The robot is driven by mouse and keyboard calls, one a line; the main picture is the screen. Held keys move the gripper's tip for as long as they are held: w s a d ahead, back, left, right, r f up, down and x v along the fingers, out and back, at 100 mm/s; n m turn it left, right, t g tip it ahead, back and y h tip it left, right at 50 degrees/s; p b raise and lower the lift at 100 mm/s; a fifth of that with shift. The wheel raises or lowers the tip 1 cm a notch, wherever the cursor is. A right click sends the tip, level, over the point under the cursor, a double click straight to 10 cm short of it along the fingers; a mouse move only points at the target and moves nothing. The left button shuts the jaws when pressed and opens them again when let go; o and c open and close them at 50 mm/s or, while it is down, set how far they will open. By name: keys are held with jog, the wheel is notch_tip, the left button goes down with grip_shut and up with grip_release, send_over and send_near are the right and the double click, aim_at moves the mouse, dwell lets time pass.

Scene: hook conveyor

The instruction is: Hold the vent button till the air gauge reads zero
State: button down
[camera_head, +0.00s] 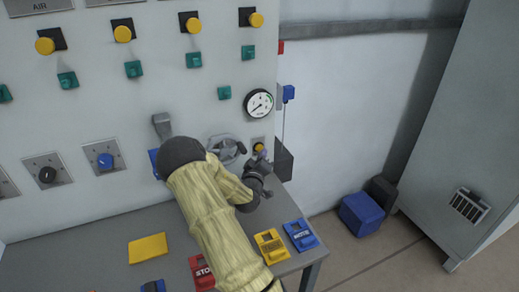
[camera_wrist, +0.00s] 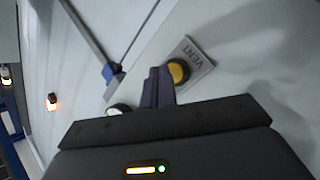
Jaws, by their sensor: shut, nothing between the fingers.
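The yellow vent button (camera_head: 259,147) sits on a small plate at the lower right of the panel. In the wrist view the yellow button (camera_wrist: 180,71) shows beside the lettering VENT. The round white air gauge (camera_head: 258,103) is just above it. Its needle slants to the lower left; its figures are too small to read. My gripper (camera_head: 263,156) is at the button, its fingers shut and empty. In the wrist view the fingertips (camera_wrist: 158,72) overlap the button's left edge. I cannot tell whether they touch it or press it in.
A grey lever fitting (camera_head: 226,148) is left of the button. A blue box (camera_head: 361,213) stands on the floor to the right, before a grey cabinet (camera_head: 455,130).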

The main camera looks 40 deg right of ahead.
jog(key=s, duration=0.2)
jog(key=s+a, duration=0.1)
jog(key=s, duration=0.1)
jog(key=shift+s, duration=0.4)
jog(key=shift+a, duration=0.1)
dwell(0.3)
jog(key=s+a+r+m+g+y+p, duration=0.1)
jog(key=s+a+r+g+y+p, duration=0.15)
jog(key=a+y, duration=0.55)
jog(key=s+a+r+m+g+y+p, duration=0.1)
jog(key=s+a+m+g+y+p, duration=0.15)
jog(key=a, duration=1.05)
jog(key=s+a+r+n+g+y+p, duration=0.1)
jog(key=s+a+r+g+y, duration=0.1)
jog(key=s+a, duration=0.3)
jog(key=s+a+r+n+g+y+p, duration=0.2)
jog(key=s+a+r, duration=0.3)
jog(key=s, duration=0.3)
jog(key=shift+a+r, duration=0.25)
jog(key=shift+a, duration=0.4)
